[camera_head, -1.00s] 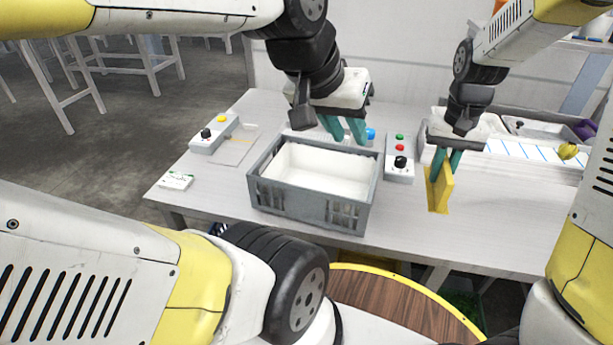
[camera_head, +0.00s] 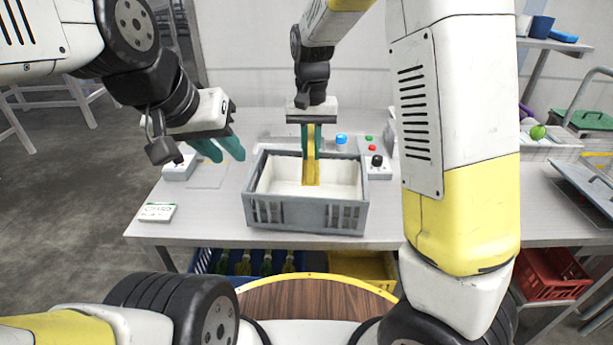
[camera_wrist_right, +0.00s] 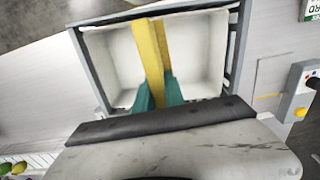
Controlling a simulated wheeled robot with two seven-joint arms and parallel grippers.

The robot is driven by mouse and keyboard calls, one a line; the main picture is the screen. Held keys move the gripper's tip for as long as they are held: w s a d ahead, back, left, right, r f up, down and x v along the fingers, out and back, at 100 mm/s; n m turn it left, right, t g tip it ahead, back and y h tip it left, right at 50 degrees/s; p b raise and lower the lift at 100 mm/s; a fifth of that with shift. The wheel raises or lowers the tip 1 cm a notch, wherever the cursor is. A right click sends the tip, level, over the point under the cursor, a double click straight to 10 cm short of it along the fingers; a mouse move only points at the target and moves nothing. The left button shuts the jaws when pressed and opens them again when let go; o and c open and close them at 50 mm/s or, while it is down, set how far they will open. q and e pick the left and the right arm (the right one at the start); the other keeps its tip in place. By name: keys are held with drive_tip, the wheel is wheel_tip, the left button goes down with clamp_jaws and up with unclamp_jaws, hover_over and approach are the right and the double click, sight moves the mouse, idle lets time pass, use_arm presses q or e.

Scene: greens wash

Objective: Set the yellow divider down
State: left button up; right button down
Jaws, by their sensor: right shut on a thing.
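The yellow divider (camera_head: 311,158) is held upright over the grey crate (camera_head: 304,214) with the white inside, its lower end within the crate's outline. My right gripper (camera_head: 311,140) is shut on the divider's upper part. In the right wrist view the divider (camera_wrist_right: 148,45) runs between the green fingers (camera_wrist_right: 157,92) across the crate's white interior (camera_wrist_right: 195,45). I cannot tell whether its lower edge touches the crate floor. My left gripper (camera_head: 224,149) is left of the crate, its green fingers apart and empty.
A control box with a black knob (camera_head: 376,161) stands right of the crate, and another box (camera_head: 180,168) at left. A small white card box (camera_head: 157,212) lies at the front left. Lower crates hold bottles (camera_head: 243,263).

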wheel_tip(320, 180, down, 12)
drive_tip(key=shift+f, duration=0.15)
drive_tip(key=shift+f, duration=0.15)
idle(0.3)
drive_tip(key=c, duration=1.4)
unclamp_jaws()
